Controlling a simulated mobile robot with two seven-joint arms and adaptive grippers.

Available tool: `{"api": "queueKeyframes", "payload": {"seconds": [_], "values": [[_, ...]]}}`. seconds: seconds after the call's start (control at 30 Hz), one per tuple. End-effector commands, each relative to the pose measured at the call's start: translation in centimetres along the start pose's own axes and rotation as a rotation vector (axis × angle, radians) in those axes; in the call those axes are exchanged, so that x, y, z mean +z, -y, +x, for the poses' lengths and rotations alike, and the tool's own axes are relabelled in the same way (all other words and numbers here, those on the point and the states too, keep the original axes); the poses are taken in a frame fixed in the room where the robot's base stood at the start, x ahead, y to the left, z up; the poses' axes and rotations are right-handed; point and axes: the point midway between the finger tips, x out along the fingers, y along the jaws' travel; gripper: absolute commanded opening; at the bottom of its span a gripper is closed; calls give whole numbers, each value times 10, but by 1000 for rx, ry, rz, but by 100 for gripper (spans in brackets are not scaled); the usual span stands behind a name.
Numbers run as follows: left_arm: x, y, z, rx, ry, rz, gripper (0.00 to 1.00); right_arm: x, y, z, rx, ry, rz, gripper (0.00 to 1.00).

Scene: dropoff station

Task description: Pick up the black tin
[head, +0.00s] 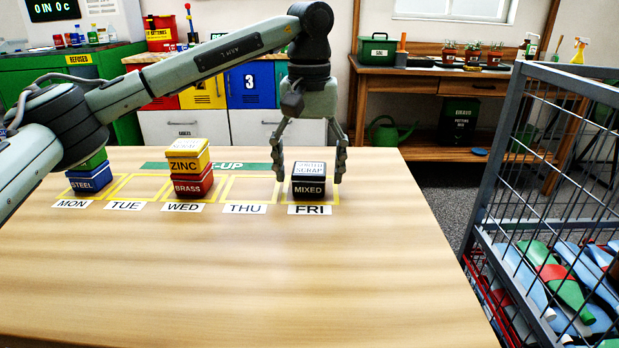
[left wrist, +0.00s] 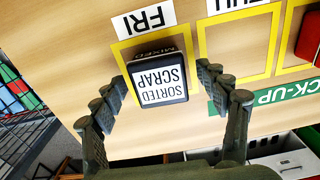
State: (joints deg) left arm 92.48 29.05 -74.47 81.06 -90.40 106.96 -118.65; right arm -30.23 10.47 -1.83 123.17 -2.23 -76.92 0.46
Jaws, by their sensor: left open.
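The black tin (head: 309,187), marked MIXED with a white SORTED SCRAP label on its lid, stands upright in the yellow FRI square. It also shows in the left wrist view (left wrist: 158,78), its lid facing the camera. My left gripper (head: 311,174) points down over the tin, one finger at each side of it. In the left wrist view the left gripper (left wrist: 163,90) is open, with visible gaps between its fingers and the tin. My right gripper is not in view.
A yellow ZINC tin (head: 187,160) sits on a red BRASS tin (head: 194,188) at WED. A blue STEEL tin (head: 89,181) with a green one on top stands at MON. The TUE and THU squares are empty. A wire cage (head: 490,180) stands right of the table (head: 250,270).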

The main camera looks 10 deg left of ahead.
Motion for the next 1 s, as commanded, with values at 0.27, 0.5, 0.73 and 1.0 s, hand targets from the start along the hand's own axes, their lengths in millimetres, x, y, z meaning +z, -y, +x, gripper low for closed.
{"api": "queueKeyframes", "payload": {"seconds": [0.27,0.5,0.73,1.0], "values": [[0,0,5,1,-1,0,72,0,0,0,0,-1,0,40],[0,0,4,1,-1,0,42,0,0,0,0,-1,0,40],[0,0,4,1,-1,0,13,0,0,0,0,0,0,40],[0,0,2,2,-3,0,13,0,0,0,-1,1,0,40]]}}
